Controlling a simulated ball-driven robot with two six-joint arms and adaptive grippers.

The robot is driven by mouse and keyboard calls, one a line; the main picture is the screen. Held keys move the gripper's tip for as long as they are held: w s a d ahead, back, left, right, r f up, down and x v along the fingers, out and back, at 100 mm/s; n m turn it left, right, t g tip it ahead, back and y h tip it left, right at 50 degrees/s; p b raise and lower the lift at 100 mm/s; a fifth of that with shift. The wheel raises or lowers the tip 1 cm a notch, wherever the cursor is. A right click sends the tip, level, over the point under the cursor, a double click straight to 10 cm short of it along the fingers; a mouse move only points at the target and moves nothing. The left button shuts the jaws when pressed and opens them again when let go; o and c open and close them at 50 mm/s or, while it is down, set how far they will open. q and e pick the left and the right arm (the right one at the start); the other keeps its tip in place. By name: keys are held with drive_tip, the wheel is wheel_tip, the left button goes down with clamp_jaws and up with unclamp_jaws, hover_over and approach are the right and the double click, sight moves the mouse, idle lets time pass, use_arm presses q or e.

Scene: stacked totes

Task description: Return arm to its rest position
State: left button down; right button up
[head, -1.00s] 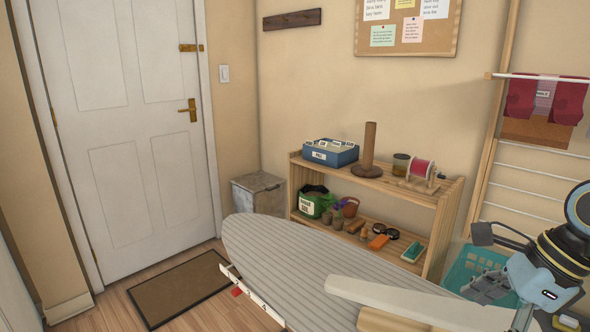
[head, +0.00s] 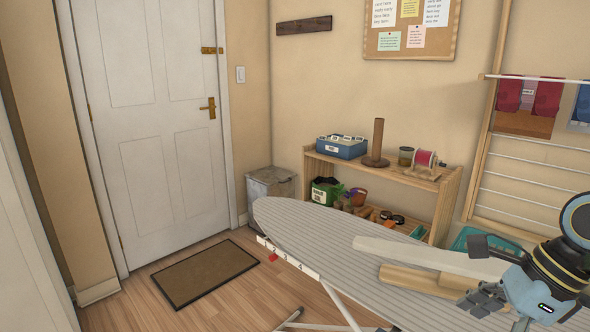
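My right arm comes in at the lower right of the head view, with its blue, grey and black wrist over the right part of the ironing board (head: 330,231). The grey fingers of my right gripper (head: 484,299) point left and down beside the wooden pieces of the board. They are small and partly overlapped, so I cannot tell whether they are open or shut. No object shows clearly in them. My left gripper is not in view.
A wooden shelf (head: 447,199) with small goods stands behind the board. A teal basket (head: 465,240) and a drying rack (head: 480,150) are at the right. A doormat (head: 205,272) lies before the white door (head: 150,120). The floor at the left is clear.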

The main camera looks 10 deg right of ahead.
drive_tip(key=s+f+g+b, duration=0.1)
drive_tip(key=s+f, duration=0.3)
drive_tip(key=f, duration=0.5)
drive_tip(key=s+f+n+g+h, duration=0.1)
drive_tip(key=s+f, duration=0.4)
drive_tip(key=f, duration=0.5)
drive_tip(key=s+f+b, duration=0.1)
drive_tip(key=s+f, duration=0.3)
drive_tip(key=f, duration=0.5)
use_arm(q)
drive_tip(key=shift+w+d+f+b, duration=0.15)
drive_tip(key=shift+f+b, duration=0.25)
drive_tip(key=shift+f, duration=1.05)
use_arm(e)
drive_tip(key=s+f+n+h, duration=0.2)
drive_tip(key=s+f+n, duration=0.7)
drive_tip(key=s+n, duration=0.2)
drive_tip(key=s+d+f+n+t+h, duration=0.1)
drive_tip(key=s+f+n+h, duration=0.1)
drive_tip(key=s+f+n, duration=0.6)
drive_tip(key=shift+s+d+f+n, duration=0.2)
drive_tip(key=shift+s+f+n, duration=0.2)
drive_tip(key=shift+s+n, duration=1.6)
